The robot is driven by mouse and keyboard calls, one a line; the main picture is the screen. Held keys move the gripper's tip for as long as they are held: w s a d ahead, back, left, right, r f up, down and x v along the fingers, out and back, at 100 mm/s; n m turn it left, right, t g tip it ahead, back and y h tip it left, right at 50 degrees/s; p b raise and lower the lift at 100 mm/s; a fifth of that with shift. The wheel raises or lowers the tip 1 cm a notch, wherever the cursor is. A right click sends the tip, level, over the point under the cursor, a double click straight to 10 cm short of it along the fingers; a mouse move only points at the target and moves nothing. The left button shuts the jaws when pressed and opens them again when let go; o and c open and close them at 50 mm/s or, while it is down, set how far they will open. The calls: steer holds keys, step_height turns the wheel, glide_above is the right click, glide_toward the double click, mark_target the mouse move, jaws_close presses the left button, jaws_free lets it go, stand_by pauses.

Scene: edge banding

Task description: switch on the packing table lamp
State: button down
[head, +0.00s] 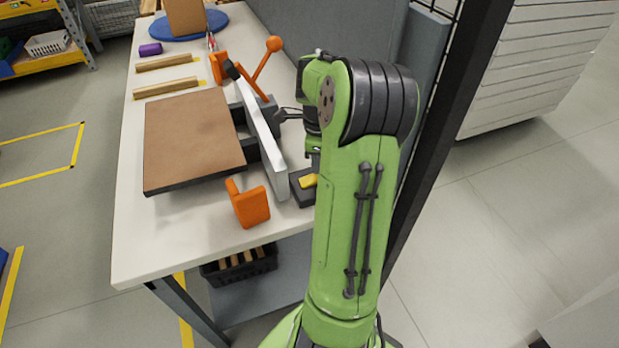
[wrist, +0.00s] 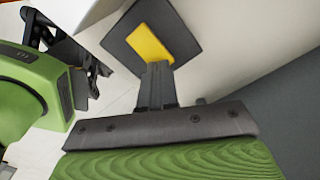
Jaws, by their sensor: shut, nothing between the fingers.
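A yellow rocker (wrist: 150,43) on a dark square box (wrist: 183,41) sits at the top middle of the wrist view. It looks like a switch. In the head view the yellow part (head: 308,181) and its dark box (head: 300,194) show at the near right of the white table, partly behind my arm. My gripper (wrist: 158,66) is shut and empty, its dark fingers pointing at the yellow rocker's lower edge. I cannot tell whether they touch it. My arm mostly hides the gripper in the head view. No lamp can be made out.
The white packing table (head: 140,240) carries a brown board (head: 192,135), a white bar (head: 262,125), an orange block (head: 250,205) and an orange lever (head: 268,58). A dark post (head: 455,90) stands right of my arm. The table's front left is clear.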

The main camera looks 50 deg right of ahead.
steer(key=shift+f+b, duration=0.8)
steer(key=shift+f, duration=0.2)
stand_by(0.6)
step_height(320, 180, up, 7)
steer(key=p, duration=0.5)
steer(key=shift+r+p, duration=0.1)
steer(key=shift+p, duration=0.3)
steer(key=w+a+r+n+t+h+p, duration=0.1)
steer(key=a+r+n, duration=0.4)
steer(key=a+n, duration=0.3)
steer(key=a+r+n+t+h+p, duration=0.1)
steer(key=a+r+n, duration=0.5)
steer(key=a, duration=0.3)
steer(key=s+a+r+n+t+y, duration=0.1)
steer(key=s+a+n, duration=0.4)
steer(key=a+n, duration=0.2)
steer(key=s+a+r+n+t+y+p, duration=0.1)
steer(key=s+a+n, duration=0.3)
steer(key=n, duration=0.5)
steer(key=a+t, duration=0.1)
steer(key=a, duration=0.1)
steer(key=shift+s+a+t, duration=0.3)
steer(key=shift+s+a, duration=0.05)
steer(key=shift+s, duration=0.05)
